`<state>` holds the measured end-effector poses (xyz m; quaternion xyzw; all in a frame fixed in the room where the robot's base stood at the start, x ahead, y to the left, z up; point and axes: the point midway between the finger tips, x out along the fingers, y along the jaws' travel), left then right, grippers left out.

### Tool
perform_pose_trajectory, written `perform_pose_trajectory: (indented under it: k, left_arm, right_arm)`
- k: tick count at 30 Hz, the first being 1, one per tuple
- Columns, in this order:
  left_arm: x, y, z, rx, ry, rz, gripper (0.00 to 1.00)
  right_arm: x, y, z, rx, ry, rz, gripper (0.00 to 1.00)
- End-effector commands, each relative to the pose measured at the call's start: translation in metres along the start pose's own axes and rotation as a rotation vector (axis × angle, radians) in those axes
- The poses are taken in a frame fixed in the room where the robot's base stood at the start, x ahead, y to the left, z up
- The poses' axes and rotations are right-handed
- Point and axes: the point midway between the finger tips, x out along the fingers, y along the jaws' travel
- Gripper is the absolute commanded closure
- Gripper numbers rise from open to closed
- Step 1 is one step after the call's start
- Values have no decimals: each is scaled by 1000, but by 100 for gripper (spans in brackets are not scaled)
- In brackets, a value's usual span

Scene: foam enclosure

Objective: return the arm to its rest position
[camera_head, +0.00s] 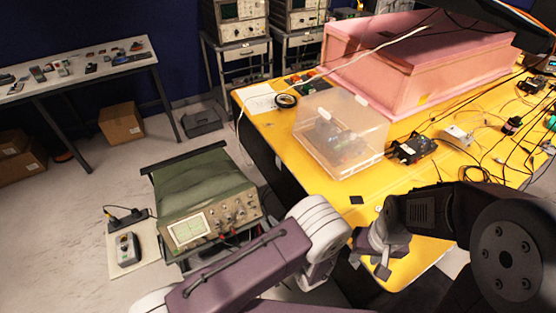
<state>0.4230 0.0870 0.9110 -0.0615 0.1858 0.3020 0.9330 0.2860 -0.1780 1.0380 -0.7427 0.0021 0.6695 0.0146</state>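My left arm comes in from the lower left as a purple link ending in a white rounded joint near the front edge of the yellow table (275,128). I cannot make out the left gripper's fingers. My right arm comes in from the lower right with a large dark round joint and a dark link reaching left. At its end the grey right gripper (369,264) points down near the table's front corner. Its two fingers look apart, with nothing seen between them.
A green oscilloscope (207,198) stands on a cart left of the table. Open floor lies further left.

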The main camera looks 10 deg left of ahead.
Motion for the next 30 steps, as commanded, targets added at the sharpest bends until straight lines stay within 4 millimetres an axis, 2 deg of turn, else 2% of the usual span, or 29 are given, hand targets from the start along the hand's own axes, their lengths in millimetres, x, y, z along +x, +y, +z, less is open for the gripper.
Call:
perform_pose_trajectory:
  k: [5,8,10,11,12,14,15,17,18,19,21,24,27,30]
  left_arm:
    - [6,6,3,-11,0,22,84]
    - [26,9,45,-139,-11,85,84]
    - [42,24,94,-274,-31,160,84]
    - [47,41,114,-342,-39,217,84]
    - [50,68,138,-440,-42,307,84]
    - [47,118,163,-610,-26,469,84]
    - [38,153,171,-743,-2,590,84]
    - [16,199,171,-963,52,771,84]
    - [-5,222,164,-1126,99,889,84]
    - [-22,232,156,-1259,139,971,84]
    - [-58,235,134,-1563,240,1128,84]
    - [-90,209,112,-1904,367,1260,84]
    - [-106,180,96,-2096,452,1345,84]
    - [-107,163,92,-2212,488,1374,84]
  right_arm:
    - [0,0,0,0,0,0,64]
    - [0,0,0,0,0,0,64]
    - [0,0,0,0,0,0,64]
    - [0,0,0,0,0,0,64]
    - [0,0,0,0,0,0,64]
    - [0,0,0,0,0,0,64]
    - [0,0,0,0,0,0,64]
    - [0,0,0,0,0,0,64]
    - [0,0,0,0,0,0,64]
    - [0,0,0,0,0,0,64]
    - [0,0,0,0,0,0,64]
    - [0,0,0,0,0,0,64]
    - [0,0,0,0,0,0,64]
    - [0,0,0,0,0,0,64]
